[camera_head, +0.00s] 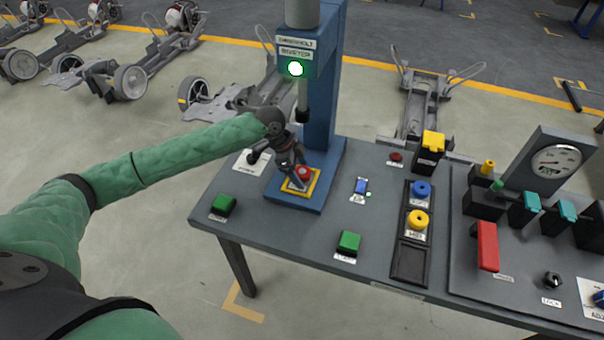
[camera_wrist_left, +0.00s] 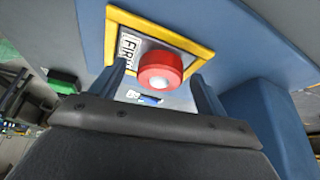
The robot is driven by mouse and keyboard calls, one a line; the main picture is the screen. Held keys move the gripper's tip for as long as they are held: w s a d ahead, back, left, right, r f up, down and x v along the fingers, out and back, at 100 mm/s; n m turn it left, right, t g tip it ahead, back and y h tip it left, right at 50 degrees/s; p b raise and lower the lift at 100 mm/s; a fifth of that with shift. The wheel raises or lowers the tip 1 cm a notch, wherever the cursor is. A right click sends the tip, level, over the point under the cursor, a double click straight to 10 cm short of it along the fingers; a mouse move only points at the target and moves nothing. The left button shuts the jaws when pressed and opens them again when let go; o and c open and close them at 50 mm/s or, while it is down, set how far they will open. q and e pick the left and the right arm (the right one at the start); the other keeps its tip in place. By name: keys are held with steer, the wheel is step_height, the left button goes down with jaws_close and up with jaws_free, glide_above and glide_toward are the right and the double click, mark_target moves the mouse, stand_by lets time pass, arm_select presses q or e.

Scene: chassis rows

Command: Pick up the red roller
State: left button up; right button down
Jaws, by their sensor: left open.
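The red roller (camera_wrist_left: 160,70) sits on the yellow-framed plate (camera_wrist_left: 203,50) at the foot of the blue press. It also shows in the head view (camera_head: 303,172), partly covered by my gripper. My left gripper (camera_head: 299,181) is at the plate, with its fingers open. In the left wrist view the two fingers of my left gripper (camera_wrist_left: 160,88) stand on either side of the roller, apart from each other. I cannot tell whether they touch it. My right gripper is not in view.
The blue press column (camera_head: 322,90) rises just behind the plate, with its ram (camera_head: 302,105) above. Green buttons (camera_head: 223,204) and (camera_head: 348,242) sit on the grey table. A tray with blue and yellow rollers (camera_head: 410,262) and a gauge panel (camera_head: 556,160) stand to the right.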

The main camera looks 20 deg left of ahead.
arm_select(q)
steer(key=shift+f, duration=0.1)
steer(key=c, duration=1.2)
